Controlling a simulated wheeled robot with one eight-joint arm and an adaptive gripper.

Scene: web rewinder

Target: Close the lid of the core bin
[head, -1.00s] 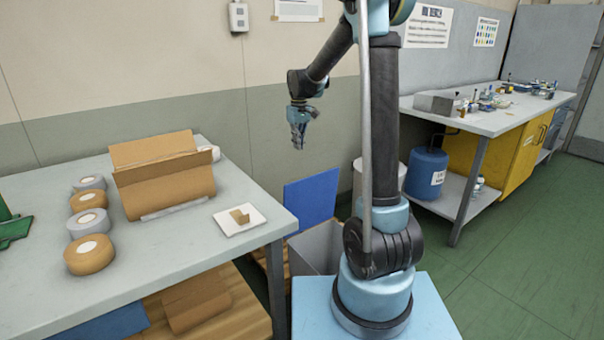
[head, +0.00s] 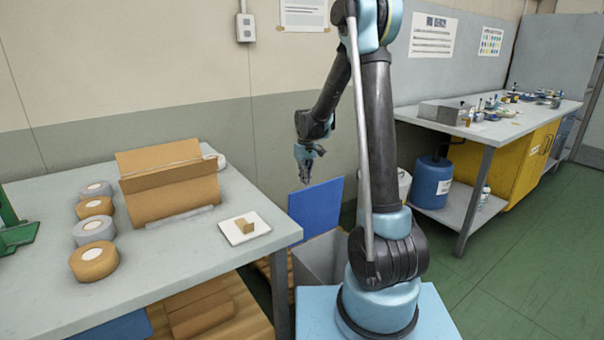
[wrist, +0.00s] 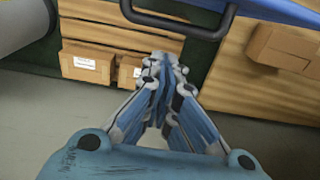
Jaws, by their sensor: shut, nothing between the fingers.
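The core bin (head: 318,262) is a grey open-topped box on the floor between the table and my base. Its blue lid (head: 316,207) stands raised, nearly upright, at the back of the bin. My gripper (head: 306,180) is pointing down just above the lid's top edge in the head view; I cannot tell whether they touch. In the wrist view my gripper (wrist: 162,68) is shut and empty. A dark bar-shaped handle (wrist: 180,24) lies beyond the fingertips there, with a blue edge (wrist: 285,10) at upper right that may be the lid. My arm hides part of the bin's right side.
The grey table (head: 160,268) at left holds tape rolls (head: 93,261), a cardboard holder (head: 172,188) and a white tile (head: 244,227). Boxes (wrist: 88,63) lie on wooden slats below. A blue drum (head: 428,180) stands behind my arm. The green floor at right is clear.

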